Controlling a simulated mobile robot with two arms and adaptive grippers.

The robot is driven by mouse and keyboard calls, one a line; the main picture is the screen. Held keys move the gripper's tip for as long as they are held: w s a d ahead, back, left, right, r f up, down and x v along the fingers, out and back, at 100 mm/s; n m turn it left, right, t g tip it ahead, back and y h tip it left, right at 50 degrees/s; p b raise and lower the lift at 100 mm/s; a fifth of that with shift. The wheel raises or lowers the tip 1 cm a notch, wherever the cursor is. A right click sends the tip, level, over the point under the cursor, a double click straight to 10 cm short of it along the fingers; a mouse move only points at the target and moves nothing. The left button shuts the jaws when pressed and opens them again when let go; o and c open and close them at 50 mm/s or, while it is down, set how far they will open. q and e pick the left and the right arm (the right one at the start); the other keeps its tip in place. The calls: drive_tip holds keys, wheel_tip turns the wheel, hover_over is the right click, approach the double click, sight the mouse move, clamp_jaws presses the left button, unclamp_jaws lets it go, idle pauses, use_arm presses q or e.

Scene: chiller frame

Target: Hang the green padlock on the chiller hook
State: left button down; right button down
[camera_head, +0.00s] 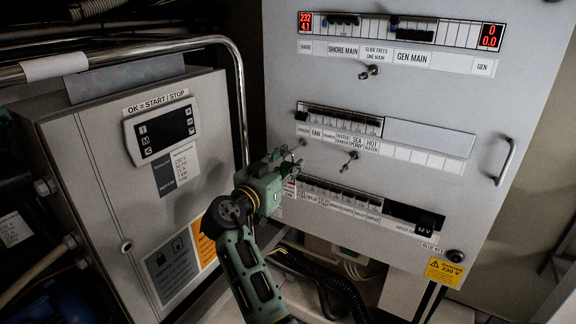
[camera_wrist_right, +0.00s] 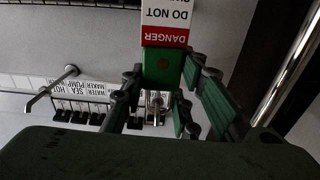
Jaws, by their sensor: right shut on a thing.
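The green padlock (camera_wrist_right: 162,67) shows in the right wrist view between the fingers of my right gripper (camera_wrist_right: 165,95), which is shut on it. A grey metal loop, seemingly its shackle, shows beside its body, and a red and white danger tag (camera_wrist_right: 166,22) hangs from it. In the head view my right gripper (camera_head: 285,166) is in front of the lower left of the grey panel; the padlock is not clear there. Metal hooks stick out of the panel, one at mid height (camera_head: 349,161) and one higher (camera_head: 369,71). I cannot tell which is the chiller hook. My left gripper is out of view.
The large grey panel (camera_head: 400,105) carries breaker rows and a handle (camera_head: 505,162). At left stands a grey cabinet (camera_head: 95,195) with a display (camera_head: 166,130) and a metal rail (camera_head: 238,75) around it. Hoses (camera_head: 335,285) run below the panel.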

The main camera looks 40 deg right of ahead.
drive_tip(key=c, duration=1.3)
unclamp_jaws()
wheel_tip(320, 180, up, 10)
